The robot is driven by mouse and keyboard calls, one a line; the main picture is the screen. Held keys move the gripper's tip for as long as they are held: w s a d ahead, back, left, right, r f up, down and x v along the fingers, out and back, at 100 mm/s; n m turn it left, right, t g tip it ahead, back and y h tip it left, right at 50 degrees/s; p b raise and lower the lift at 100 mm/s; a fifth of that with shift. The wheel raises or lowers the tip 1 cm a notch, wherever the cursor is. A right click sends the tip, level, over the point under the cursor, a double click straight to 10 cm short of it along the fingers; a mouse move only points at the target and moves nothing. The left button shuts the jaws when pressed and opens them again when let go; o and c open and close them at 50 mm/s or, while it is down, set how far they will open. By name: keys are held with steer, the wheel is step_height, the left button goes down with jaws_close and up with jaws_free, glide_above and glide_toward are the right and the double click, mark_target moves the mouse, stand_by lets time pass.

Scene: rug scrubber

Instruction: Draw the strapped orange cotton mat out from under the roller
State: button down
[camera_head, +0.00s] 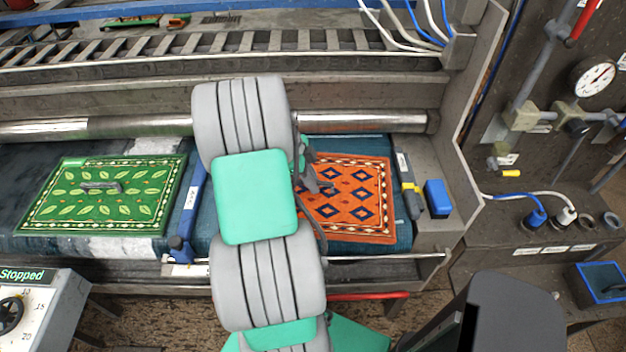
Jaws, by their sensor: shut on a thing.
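The orange mat (372,218) has dark blue diamonds and a pale patterned border. It lies flat on the dark teal bed at the right. The steel roller (365,122) runs across behind it. The mat's back right edge shows, with a strip of teal bed between it and the roller. My arm covers the mat's left part. My gripper (322,183), dark grey, is low over the mat's left half and shut on it, seemingly by its strap. The strap and the exact grip are hidden by the gripper and arm.
A green leaf-patterned mat (140,205) with a grey strap lies on the left. A blue bar (189,208) divides the bed. A metal rail (385,258) runs along the front. A panel reads "Stopped" (22,275).

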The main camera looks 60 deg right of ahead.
steer(key=c, duration=1.3)
jaws_free()
steer(key=b+v, duration=0.1)
steer(key=v, duration=0.6)
steer(key=shift+w+r, duration=0.15)
steer(key=shift+r, duration=0.2)
